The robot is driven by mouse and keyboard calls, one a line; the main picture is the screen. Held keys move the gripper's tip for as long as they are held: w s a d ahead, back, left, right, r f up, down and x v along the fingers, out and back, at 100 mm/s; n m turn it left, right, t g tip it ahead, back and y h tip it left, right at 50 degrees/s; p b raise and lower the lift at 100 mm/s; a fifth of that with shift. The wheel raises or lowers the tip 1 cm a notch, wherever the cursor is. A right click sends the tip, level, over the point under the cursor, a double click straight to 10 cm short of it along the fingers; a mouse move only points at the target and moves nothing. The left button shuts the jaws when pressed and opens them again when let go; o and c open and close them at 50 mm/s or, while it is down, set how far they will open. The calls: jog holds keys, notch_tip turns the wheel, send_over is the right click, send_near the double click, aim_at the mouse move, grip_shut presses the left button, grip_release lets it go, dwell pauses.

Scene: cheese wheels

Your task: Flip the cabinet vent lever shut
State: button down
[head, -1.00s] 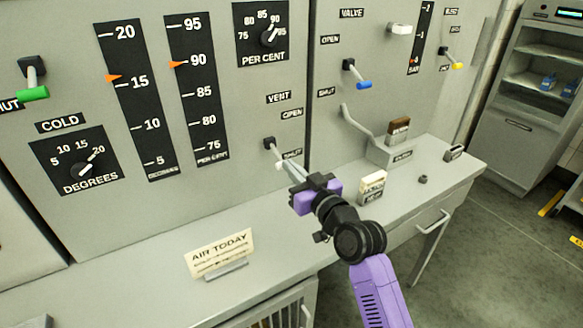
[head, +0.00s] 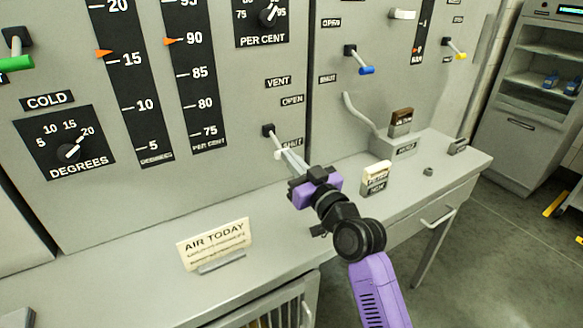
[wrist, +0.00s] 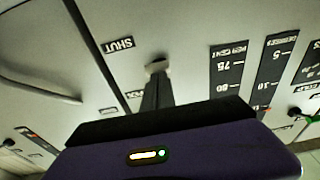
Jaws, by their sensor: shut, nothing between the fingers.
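The vent lever (head: 280,154) has a dark pivot and a pale handle on the grey cabinet front, below the VENT and OPEN labels. It slants down, with its handle end beside the SHUT label (head: 291,143). My gripper (head: 291,160) is shut and empty, its fingertips at the handle end and partly covering it. In the wrist view the pale handle (wrist: 157,67) shows just beyond the tips of my closed fingers (wrist: 156,84). Contact is likely, but I cannot tell for certain.
A propped AIR TODAY card (head: 213,243) stands on the grey counter (head: 130,285) below. A small cream-topped block (head: 376,177) stands right of my gripper. A blue-handled lever (head: 359,62) is higher on the right panel.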

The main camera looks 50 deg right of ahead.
jog(key=f+t+b, duration=0.1)
jog(key=b, duration=0.3)
jog(key=shift+w, duration=0.1)
jog(key=shift+r, duration=0.1)
